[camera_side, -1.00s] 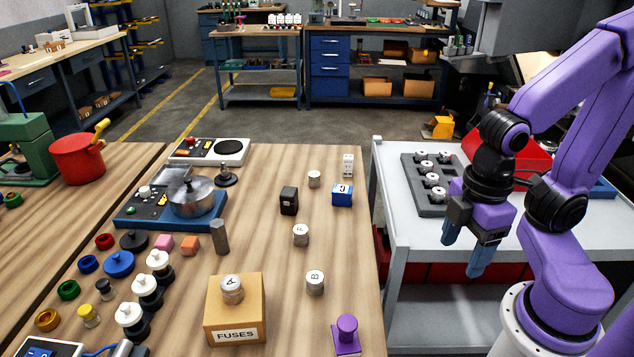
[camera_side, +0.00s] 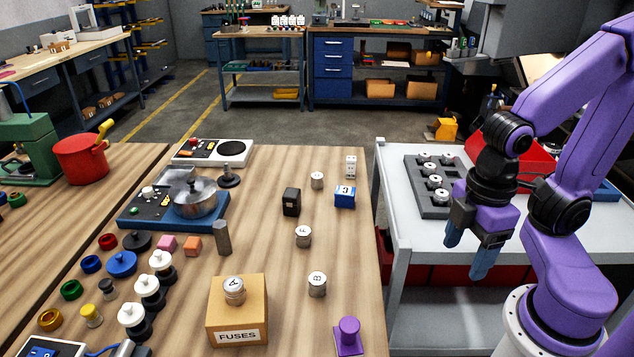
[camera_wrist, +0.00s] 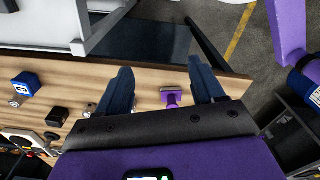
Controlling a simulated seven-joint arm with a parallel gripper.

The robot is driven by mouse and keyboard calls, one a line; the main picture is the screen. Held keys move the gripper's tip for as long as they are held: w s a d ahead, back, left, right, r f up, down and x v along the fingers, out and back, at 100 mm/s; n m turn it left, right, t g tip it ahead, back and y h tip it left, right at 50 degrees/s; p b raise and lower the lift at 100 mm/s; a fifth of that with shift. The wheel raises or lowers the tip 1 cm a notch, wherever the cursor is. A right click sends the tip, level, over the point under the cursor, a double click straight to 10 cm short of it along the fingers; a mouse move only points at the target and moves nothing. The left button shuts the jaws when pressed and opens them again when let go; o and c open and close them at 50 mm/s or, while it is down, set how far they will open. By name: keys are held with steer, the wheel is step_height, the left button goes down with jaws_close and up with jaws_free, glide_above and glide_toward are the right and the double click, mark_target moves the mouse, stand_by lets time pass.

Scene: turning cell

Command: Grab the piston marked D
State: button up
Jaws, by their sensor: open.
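Metal pistons with white lettered tops stand on the wooden bench in the side view. One marked A (camera_side: 234,292) is on the FUSES box (camera_side: 237,325). One looks marked B (camera_side: 317,285) and one F (camera_side: 303,237). The mark on a farther piston (camera_side: 317,181) is too small to read. More white-topped pieces (camera_side: 434,182) sit in a dark grey tray (camera_side: 433,212) on the cart, their marks unreadable. I cannot pick out a D. My gripper (camera_side: 467,257) is open and empty, pointing down beside the cart's near edge. The wrist view shows both fingers apart (camera_wrist: 160,80).
A purple knobbed block (camera_side: 348,338) stands at the bench's right edge; it also shows between my fingers in the wrist view (camera_wrist: 171,95), well below. A black block (camera_side: 291,202) and a blue box (camera_side: 345,197) stand among the pistons. A gap separates bench and cart (camera_side: 400,240).

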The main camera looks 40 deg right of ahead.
steer(key=w+a+f+m+g+y, duration=0.2)
steer(key=w+a+m+g+y, duration=0.15)
steer(key=w+m, duration=0.65)
steer(key=m+t+y, duration=0.5)
steer(key=m+t, duration=0.9)
steer(key=m, duration=1.6)
glide_toward(322, 175)
steer(key=shift+g, duration=0.35)
steer(key=x, duration=1)
steer(key=shift+w+f, duration=0.1)
steer(key=shift+f, duration=0.15)
